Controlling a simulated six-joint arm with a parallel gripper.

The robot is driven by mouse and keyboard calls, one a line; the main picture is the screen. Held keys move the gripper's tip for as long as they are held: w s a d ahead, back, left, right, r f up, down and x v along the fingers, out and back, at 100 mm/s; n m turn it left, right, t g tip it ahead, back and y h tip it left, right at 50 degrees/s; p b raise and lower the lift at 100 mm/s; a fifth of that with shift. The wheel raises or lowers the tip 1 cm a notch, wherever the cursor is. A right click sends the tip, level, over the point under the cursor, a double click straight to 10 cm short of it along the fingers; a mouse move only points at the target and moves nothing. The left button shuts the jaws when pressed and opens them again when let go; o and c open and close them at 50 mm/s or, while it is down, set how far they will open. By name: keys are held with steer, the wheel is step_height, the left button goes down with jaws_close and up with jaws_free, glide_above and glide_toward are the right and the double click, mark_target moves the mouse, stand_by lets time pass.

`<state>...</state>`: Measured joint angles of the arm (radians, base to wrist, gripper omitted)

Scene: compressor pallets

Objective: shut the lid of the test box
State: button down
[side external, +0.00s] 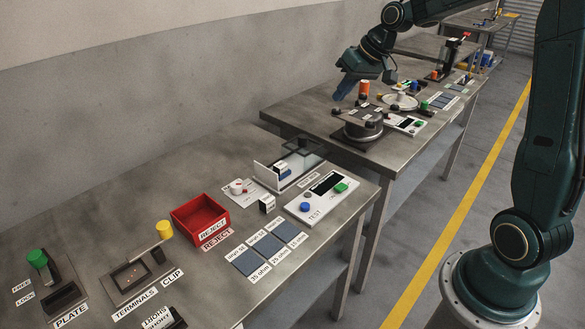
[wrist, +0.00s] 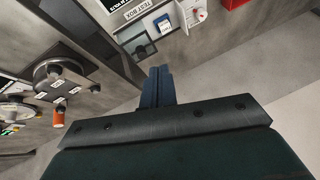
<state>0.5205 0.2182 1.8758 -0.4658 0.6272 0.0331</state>
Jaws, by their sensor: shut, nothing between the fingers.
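The test box (side external: 268,176) is a pale open-topped box on the near bench, behind the TEST panel. A small blue and white part (side external: 283,170) is inside it. Its dark, see-through lid (side external: 303,146) stands open at the box's far end. In the wrist view the box's label (wrist: 138,9) reads TEST BOX, the lid (wrist: 134,44) shows as a grey pane, and the part (wrist: 163,24) lies beside it. My gripper (side external: 340,96) has blue fingers, shut and empty. It is in the air beyond the lid, apart from it; its fingertips (wrist: 160,70) point towards the box side.
The TEST panel (side external: 321,197) with blue and green buttons is right of the box. A red reject bin (side external: 199,218) stands to its left. On the far bench are a dark round turntable (side external: 359,134) and an orange-topped cylinder (side external: 364,89) near my gripper.

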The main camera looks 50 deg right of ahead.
steer(key=w+d+f+m, duration=0.1)
steer(key=w+d+f, duration=0.1)
steer(key=d+f, duration=0.3)
steer(key=w+d+f+m+t+y, duration=0.1)
steer(key=w+d+f, duration=0.2)
steer(key=d+f, duration=0.3)
steer(key=shift+w+d, duration=0.25)
steer(key=shift+d, duration=0.95)
steer(key=shift+f, duration=0.15)
glide_toward(316, 145)
steer(key=w+d+f, duration=0.2)
steer(key=w+f, duration=0.1)
steer(key=w, duration=0.1)
steer(key=a, duration=0.1)
steer(key=w+a, duration=0.1)
steer(key=shift+a, duration=0.4)
steer(key=shift+w+a, duration=0.4)
steer(key=shift+a, duration=0.25)
steer(key=a, duration=1.2)
steer(key=shift+f, duration=0.1)
